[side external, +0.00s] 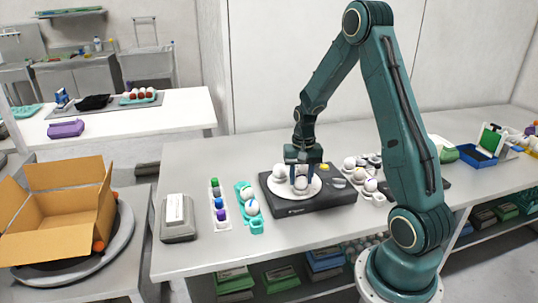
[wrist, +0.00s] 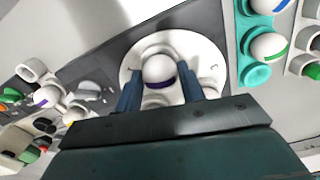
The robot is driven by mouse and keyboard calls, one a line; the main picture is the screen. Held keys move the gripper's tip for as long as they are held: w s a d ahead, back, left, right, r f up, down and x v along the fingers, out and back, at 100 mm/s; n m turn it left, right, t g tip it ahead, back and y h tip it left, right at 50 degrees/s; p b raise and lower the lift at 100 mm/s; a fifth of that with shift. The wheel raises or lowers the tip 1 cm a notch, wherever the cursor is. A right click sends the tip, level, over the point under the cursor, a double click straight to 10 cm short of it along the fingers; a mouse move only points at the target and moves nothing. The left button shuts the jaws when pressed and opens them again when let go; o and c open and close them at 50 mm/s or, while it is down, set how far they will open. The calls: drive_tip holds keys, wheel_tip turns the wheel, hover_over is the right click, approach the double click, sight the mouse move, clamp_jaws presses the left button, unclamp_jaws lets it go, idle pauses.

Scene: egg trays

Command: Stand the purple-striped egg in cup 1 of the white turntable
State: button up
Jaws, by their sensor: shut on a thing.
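The purple-striped egg (wrist: 158,70) is white with a purple band and sits between my gripper's two blue fingers in the wrist view. My gripper (wrist: 160,88) is shut on it. Both are over the white turntable (wrist: 205,55), a round white plate set on a dark base (side external: 312,205). In the side view my gripper (side external: 301,178) points down at the turntable (side external: 285,194), with rounded white shapes around its fingers. The egg's lower part and the cup beneath are hidden, so I cannot tell whether it touches a cup. The cup numbers are not readable.
A teal egg tray (side external: 257,227) holding eggs stands left of the base, beside a white rack of coloured pieces (side external: 221,227). To the right are several white cups with eggs (side external: 349,163). A grey device (side external: 178,230) stands at the far left; table in front is clear.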

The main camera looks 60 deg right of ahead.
drive_tip(key=o, duration=0.8)
drive_tip(key=shift+c, duration=0.2)
drive_tip(key=shift+r, duration=0.1)
wheel_tip(320, 180, up, 14)
drive_tip(key=shift+f, duration=0.2)
